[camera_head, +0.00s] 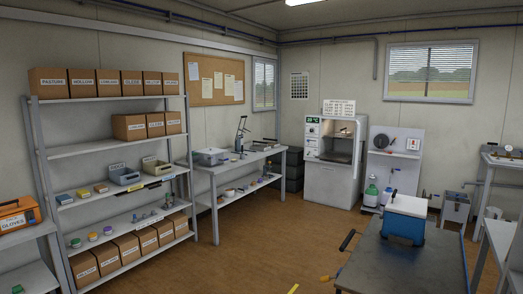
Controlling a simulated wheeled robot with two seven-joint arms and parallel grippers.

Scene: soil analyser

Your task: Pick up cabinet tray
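A white cabinet (333,185) with a green-lit display stands against the back wall, right of centre. Its upper chamber (340,136) looks open or glazed and lit inside. The contents of the chamber are too small to make out, so I cannot tell a tray there for certain. Neither of my grippers shows in this view.
A grey-topped table or cart (405,262) with a blue and white box (405,218) stands at the front right. Shelves (110,150) of cartons line the left wall, then a workbench (238,157). Brown floor (270,235) is clear between them and the cabinet.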

